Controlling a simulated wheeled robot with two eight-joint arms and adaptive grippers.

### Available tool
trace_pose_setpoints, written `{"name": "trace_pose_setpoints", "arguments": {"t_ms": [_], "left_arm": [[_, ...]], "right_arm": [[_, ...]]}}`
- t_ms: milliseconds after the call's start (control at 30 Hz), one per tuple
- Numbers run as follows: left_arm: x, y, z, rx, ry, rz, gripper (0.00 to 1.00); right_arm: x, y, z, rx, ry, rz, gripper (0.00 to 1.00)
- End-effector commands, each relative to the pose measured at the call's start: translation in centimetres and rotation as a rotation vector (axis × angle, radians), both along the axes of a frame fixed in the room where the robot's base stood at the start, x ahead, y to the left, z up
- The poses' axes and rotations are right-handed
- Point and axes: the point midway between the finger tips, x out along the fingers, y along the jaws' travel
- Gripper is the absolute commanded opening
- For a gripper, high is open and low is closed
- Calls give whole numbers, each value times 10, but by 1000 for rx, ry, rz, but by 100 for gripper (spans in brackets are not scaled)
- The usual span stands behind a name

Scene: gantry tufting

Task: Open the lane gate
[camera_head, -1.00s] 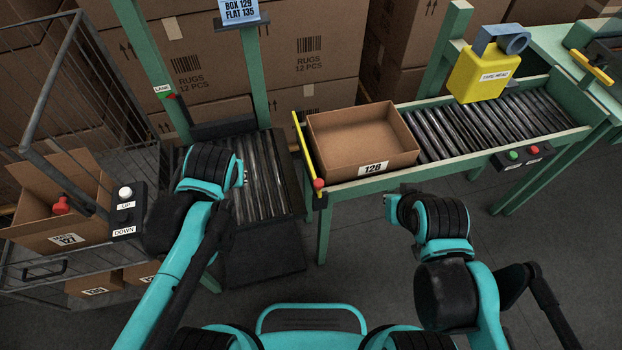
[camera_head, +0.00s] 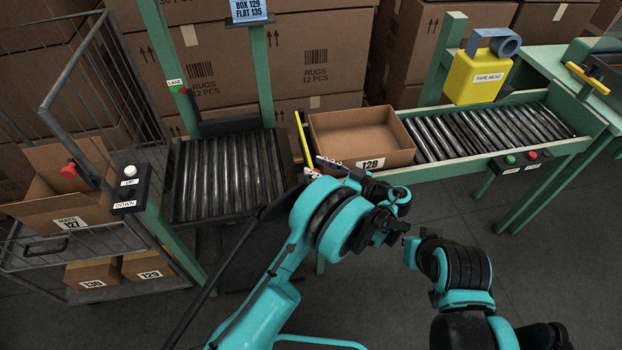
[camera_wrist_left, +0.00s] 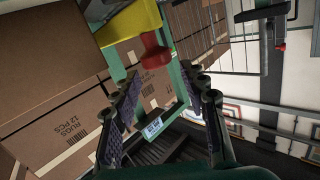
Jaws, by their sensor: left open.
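The lane gate is a yellow bar (camera_head: 303,138) across the left end of the conveyor, beside the open carton marked 128 (camera_head: 362,138). It looks closed. In the left wrist view the yellow bar (camera_wrist_left: 125,22) ends in a red knob (camera_wrist_left: 155,50), which lies just past my open fingertips and roughly between them. In the head view my left gripper (camera_head: 316,168) is at the near end of the bar and mostly hides the knob. The left gripper (camera_wrist_left: 163,85) looks empty; I cannot tell if it touches the knob. My right gripper (camera_head: 410,250) hangs below the conveyor, its jaws unclear.
A roller lift platform (camera_head: 230,175) stands left of the gate. A wire cage cart with carton 127 (camera_head: 45,215) and an up/down button box (camera_head: 130,190) are farther left. A yellow tape head (camera_head: 478,78) hangs over the conveyor rollers (camera_head: 500,130) at right.

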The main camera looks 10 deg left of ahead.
Motion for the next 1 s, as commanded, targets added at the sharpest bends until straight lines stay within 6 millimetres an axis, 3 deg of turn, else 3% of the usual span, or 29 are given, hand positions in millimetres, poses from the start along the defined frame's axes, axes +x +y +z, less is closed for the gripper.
{"name": "trace_pose_setpoints", "arguments": {"t_ms": [100, 267, 700, 1000], "left_arm": [[-6, -15, -17, 24, -94, 10, 43], [-10, -19, -24, 34, -146, 17, 43], [18, 36, -25, 34, -147, 18, 43], [25, 49, -23, 33, -146, 16, 43]], "right_arm": [[0, 0, -3, 0, 0, 0, 0], [0, 0, -5, 0, 0, 0, 0], [0, 0, -23, 0, 0, 0, 0], [0, 0, -26, 0, 0, 0, 0]]}}
